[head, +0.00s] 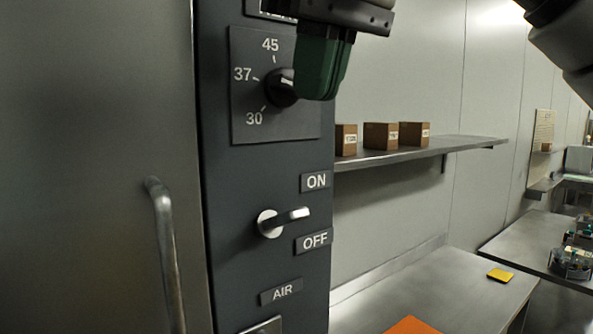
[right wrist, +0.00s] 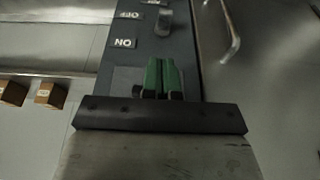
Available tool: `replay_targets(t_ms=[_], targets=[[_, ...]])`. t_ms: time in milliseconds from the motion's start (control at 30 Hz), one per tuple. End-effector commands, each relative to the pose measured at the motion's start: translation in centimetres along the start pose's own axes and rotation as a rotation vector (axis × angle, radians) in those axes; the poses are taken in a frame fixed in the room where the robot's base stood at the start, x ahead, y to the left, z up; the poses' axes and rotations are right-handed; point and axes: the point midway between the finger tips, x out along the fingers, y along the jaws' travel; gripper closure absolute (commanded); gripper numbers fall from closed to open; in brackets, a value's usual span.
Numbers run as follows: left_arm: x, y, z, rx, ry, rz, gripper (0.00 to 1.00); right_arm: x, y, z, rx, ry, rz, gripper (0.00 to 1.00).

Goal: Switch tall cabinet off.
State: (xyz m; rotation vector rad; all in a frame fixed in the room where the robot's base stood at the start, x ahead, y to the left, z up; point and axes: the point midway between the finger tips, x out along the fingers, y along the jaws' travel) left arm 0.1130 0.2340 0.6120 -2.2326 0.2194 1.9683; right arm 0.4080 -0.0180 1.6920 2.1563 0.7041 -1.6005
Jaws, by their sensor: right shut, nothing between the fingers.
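The tall cabinet (head: 221,200) has a dark control panel on its front. The lever points right and slightly up, between the ON label (head: 317,181) and the OFF label (head: 314,241). The switch also shows in the right wrist view (right wrist: 163,22), where the labels appear upside down. My right gripper (head: 318,92) has green fingers, shut and empty. It is above the switch in the head view, in front of the right part of the temperature dial (head: 280,92), hiding some of it. My left gripper is not in view.
A vertical door handle (head: 166,250) stands out left of the panel. A wall shelf (head: 420,150) with brown boxes (head: 381,136) is to the right. Below it, a metal table (head: 440,290) carries a yellow item (head: 500,275) and an orange one (head: 412,326). An AIR label (head: 282,290) sits below the switch.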

Motion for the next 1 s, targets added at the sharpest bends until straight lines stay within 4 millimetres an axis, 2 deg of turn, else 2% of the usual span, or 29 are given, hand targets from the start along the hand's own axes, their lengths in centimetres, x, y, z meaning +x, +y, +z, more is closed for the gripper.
replay_targets(t_ms=[200, 333, 467, 700, 833, 1000], targets=[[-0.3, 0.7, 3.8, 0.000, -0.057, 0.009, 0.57, 0.0, 0.0, 0.0, -0.001, 0.000, 0.001, 1.00], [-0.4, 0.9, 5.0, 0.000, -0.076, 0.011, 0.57, 0.8, 0.0, 0.0, -0.001, -0.001, 0.002, 1.00], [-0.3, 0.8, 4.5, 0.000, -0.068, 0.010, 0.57, 2.8, 0.1, 0.0, -0.002, -0.002, 0.002, 1.00], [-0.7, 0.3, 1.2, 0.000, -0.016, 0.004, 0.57, 7.1, 0.1, 0.0, -0.002, -0.001, 0.003, 1.00], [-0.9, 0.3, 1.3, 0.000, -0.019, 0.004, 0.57, 8.8, 0.1, 0.0, 0.000, 0.001, 0.002, 1.00], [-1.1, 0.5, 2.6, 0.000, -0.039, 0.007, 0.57, 9.9, 0.0, 0.0, -0.001, 0.002, 0.000, 1.00]])
